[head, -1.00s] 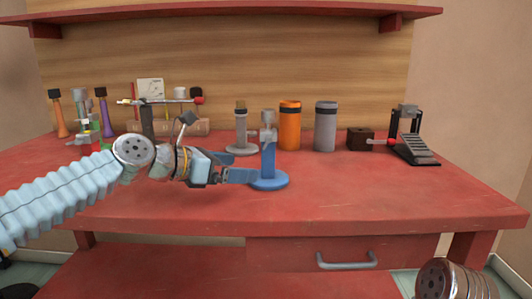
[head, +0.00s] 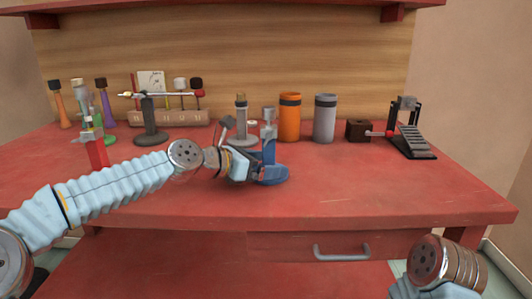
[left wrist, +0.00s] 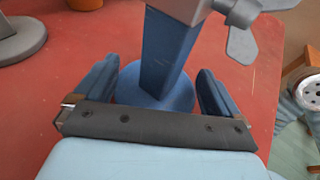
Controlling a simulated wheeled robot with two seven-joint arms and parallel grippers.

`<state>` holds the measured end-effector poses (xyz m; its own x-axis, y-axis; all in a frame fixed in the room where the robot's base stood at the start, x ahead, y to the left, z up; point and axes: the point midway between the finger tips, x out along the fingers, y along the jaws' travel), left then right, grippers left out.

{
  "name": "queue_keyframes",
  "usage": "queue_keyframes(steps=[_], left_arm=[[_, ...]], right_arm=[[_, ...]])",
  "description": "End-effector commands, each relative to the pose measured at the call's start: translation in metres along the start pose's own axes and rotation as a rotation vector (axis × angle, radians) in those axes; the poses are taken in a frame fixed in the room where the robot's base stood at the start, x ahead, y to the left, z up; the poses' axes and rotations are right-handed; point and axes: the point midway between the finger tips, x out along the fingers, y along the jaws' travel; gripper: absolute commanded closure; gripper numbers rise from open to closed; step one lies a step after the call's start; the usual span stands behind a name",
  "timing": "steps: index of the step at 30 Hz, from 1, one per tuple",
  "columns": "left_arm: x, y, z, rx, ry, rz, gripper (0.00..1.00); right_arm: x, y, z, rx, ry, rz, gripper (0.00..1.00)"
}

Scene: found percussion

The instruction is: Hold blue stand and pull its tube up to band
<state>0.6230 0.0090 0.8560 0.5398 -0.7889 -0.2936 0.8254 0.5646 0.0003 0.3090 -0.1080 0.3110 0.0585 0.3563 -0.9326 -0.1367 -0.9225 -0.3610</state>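The blue stand (head: 269,152) stands upright on the red table, with a round blue base and a grey clamp with a wing nut (left wrist: 240,35) at its top. A short grey tube (head: 269,113) shows above the clamp; I cannot make out a band on it. My left gripper (head: 262,173) is low at the stand, coming from the left. In the left wrist view the blue post (left wrist: 168,55) rises between the open fingers of this gripper (left wrist: 158,92), with gaps showing on both sides. My right gripper is out of view; only part of my right arm shows at bottom right.
A grey stand (head: 241,125) is close behind to the left. An orange cylinder (head: 289,118) and a grey cylinder (head: 325,120) stand behind to the right. A black pedal (head: 412,140) is at far right. The front right of the table (head: 390,185) is clear.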

Motion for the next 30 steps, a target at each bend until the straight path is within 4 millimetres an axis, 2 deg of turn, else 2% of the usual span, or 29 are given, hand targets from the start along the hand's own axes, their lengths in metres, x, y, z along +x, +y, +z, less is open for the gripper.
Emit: queue_keyframes(steps=[1, 2, 12, 30], left_arm=[[0.0003, 0.0004, -0.0019, 0.0, 0.003, 0.0, 0.14], [0.0003, 0.0004, -0.0019, 0.0, 0.003, 0.0, 0.18], [0.0002, 0.0006, -0.0026, 0.0, 0.004, 0.0, 0.7], [0.0007, -0.0007, -0.0035, 0.0, 0.007, -0.004, 0.71]], right_arm=[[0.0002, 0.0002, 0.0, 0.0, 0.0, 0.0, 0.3], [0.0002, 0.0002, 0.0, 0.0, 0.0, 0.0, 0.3], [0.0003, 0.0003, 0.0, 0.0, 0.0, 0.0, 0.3], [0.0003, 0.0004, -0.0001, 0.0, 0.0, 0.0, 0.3]])
